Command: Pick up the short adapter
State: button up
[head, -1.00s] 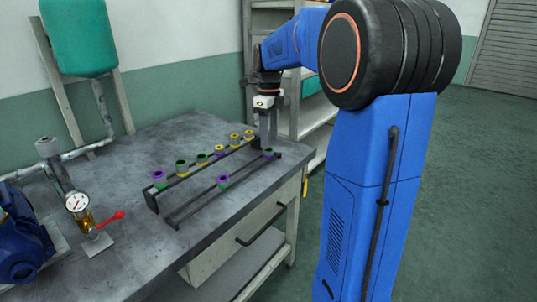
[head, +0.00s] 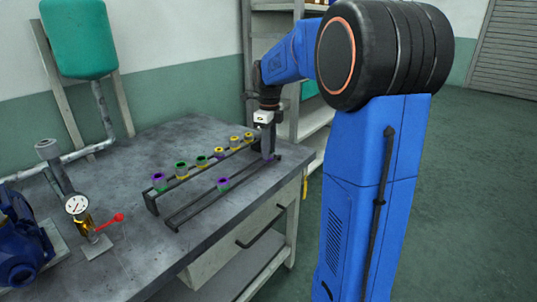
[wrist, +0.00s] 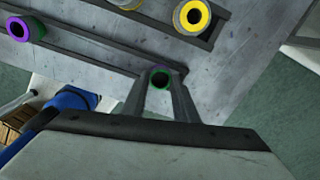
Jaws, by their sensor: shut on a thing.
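My gripper (head: 268,155) is lowered at the far right end of the front rack rail. In the wrist view my gripper (wrist: 160,92) has its two fingers closed on either side of a small adapter with a green rim and dark bore, taken to be the short adapter (wrist: 159,70). In the head view the fingers mostly hide it, with a little purple showing at their tips. I cannot tell whether it is clear of the rack. Another adapter, purple and green (head: 223,183), stands on the front rail further left, and shows in the wrist view (wrist: 18,29).
The rear rail holds several adapters, among them a yellow one (head: 248,136) beside my gripper and a purple-green one (head: 158,179). A pressure gauge (head: 77,204) and red-handled valve (head: 117,217) stand at the left. The bench's front middle is clear.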

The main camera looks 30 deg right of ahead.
jog(key=shift+r, duration=0.1)
notch_tip(320, 180, up, 10)
dwell(0.4)
